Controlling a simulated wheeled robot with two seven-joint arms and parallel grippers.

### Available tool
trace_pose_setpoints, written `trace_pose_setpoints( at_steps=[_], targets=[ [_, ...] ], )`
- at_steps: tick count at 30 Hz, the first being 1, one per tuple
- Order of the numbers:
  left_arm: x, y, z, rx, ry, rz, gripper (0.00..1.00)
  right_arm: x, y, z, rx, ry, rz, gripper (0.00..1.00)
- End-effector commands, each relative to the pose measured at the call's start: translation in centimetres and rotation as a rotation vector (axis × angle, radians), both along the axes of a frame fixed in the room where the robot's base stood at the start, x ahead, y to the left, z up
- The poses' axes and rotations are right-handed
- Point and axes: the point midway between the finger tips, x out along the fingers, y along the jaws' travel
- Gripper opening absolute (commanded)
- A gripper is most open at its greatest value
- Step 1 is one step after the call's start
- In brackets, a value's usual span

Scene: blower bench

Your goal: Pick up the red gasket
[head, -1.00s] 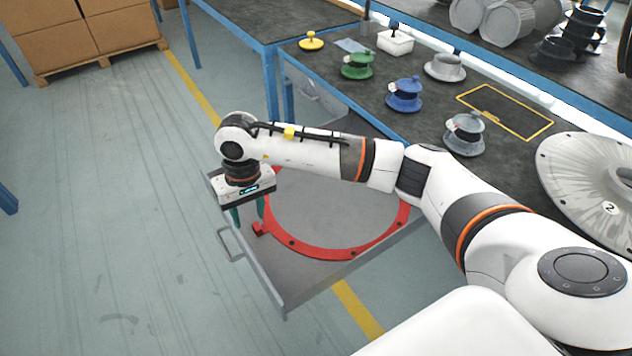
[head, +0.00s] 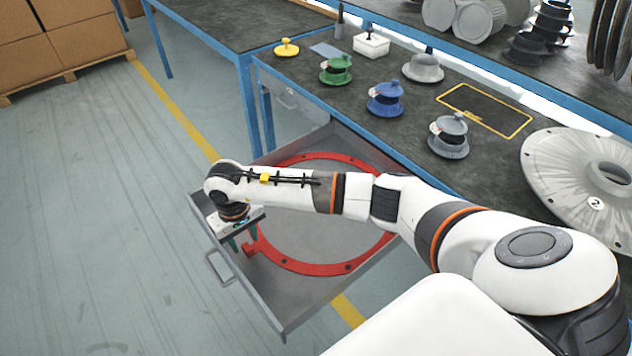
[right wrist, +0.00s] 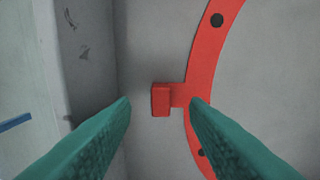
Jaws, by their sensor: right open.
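The red gasket (head: 308,266) is a large flat ring with dark bolt holes, lying in an open grey drawer (head: 290,311). A small red tab block sticks out from its edge, and the gasket with this block also shows in the right wrist view (right wrist: 161,99). My right gripper (head: 243,243) is over the drawer's left part, near the tab. Its green fingers are open, and in the right wrist view (right wrist: 160,104) the tab appears between and beyond their tips. My arm hides part of the ring. My left gripper is not in view.
Drawer walls stand close to the tab, with a handle (head: 219,266) outside. The bench above holds green (head: 336,70), blue (head: 386,98) and grey (head: 449,136) flanged parts, a white box (head: 371,45) and a large grey disc (head: 575,170).

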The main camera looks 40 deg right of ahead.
Motion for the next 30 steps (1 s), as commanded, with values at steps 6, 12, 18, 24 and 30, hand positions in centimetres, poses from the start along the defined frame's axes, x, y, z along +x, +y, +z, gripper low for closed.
trace_pose_setpoints(
  at_steps=[6, 12, 18, 24, 30],
  targets=[
    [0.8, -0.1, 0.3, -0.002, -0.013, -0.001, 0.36, -0.1, 0.0, -2.5, 0.001, 0.001, -0.001, 0.41],
    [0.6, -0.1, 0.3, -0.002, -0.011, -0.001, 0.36, 0.0, -0.1, -2.7, 0.000, 0.000, 0.000, 0.41],
    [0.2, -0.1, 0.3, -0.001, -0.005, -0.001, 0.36, 0.0, -0.1, -2.6, 0.000, 0.000, 0.000, 0.17],
    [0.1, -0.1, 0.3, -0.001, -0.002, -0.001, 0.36, 0.0, -0.1, -2.6, 0.000, -0.001, 0.000, 0.00],
    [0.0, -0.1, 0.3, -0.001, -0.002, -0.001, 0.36, 0.0, -0.1, -2.6, 0.000, -0.001, 0.000, 0.00]
  ],
)
